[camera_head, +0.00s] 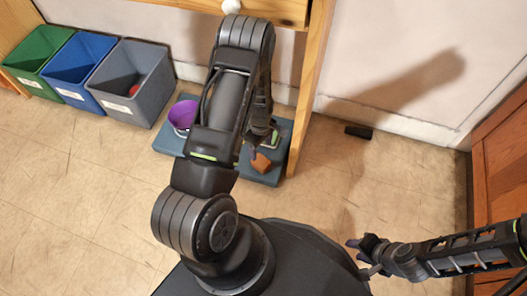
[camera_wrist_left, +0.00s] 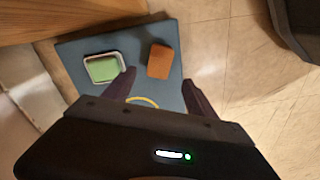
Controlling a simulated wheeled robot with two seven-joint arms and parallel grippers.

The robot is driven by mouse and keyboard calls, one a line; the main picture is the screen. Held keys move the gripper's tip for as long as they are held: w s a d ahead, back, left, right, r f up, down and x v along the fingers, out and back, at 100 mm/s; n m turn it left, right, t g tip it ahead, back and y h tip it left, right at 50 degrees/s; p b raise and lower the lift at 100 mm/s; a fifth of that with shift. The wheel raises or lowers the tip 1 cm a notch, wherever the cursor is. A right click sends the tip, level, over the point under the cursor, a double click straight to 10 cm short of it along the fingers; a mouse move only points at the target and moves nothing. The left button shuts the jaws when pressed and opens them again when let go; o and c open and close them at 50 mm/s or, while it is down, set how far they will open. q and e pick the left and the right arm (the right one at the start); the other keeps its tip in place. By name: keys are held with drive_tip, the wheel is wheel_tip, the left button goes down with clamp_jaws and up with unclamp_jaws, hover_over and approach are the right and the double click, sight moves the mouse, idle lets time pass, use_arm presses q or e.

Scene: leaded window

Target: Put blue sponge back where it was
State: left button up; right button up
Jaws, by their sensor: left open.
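I cannot make out a blue sponge in either view. My left gripper (camera_head: 262,147) is open over a blue-grey mat (camera_head: 168,142) on the floor; its dark fingers also show in the left wrist view (camera_wrist_left: 158,90). An orange block (camera_head: 261,162) lies on the mat, also seen in the left wrist view (camera_wrist_left: 160,61). Nothing is seen held between the fingers. My right gripper (camera_head: 357,250) is low at the right, its fingers apart and empty.
A purple bucket (camera_head: 184,114) stands at the mat's left; my arm hides part of the mat. Green (camera_head: 38,50), blue (camera_head: 78,62) and grey (camera_head: 133,82) bins stand at the left; the grey one holds something red. A wooden table leg (camera_head: 311,85) rises at the mat's right.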

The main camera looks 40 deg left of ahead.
use_arm(q)
drive_tip(key=shift+d+r, duration=0.1)
drive_tip(key=shift+r, duration=0.15)
idle(0.7)
drive_tip(key=s+d+r+m+h, duration=0.1)
drive_tip(key=s+d+m, duration=0.3)
drive_tip(key=d, duration=0.5)
drive_tip(key=s+d+r+m+t+h, duration=0.1)
drive_tip(key=s+d+r+m, duration=0.1)
drive_tip(key=s+d+m, duration=0.3)
drive_tip(key=s+d+r+m+h, duration=0.1)
drive_tip(key=s+d+m, duration=0.3)
drive_tip(key=d, duration=0.8)
drive_tip(key=shift+s+d+r+m+h, duration=0.35)
drive_tip(key=shift+r+m, duration=0.4)
drive_tip(key=shift+m, duration=0.25)
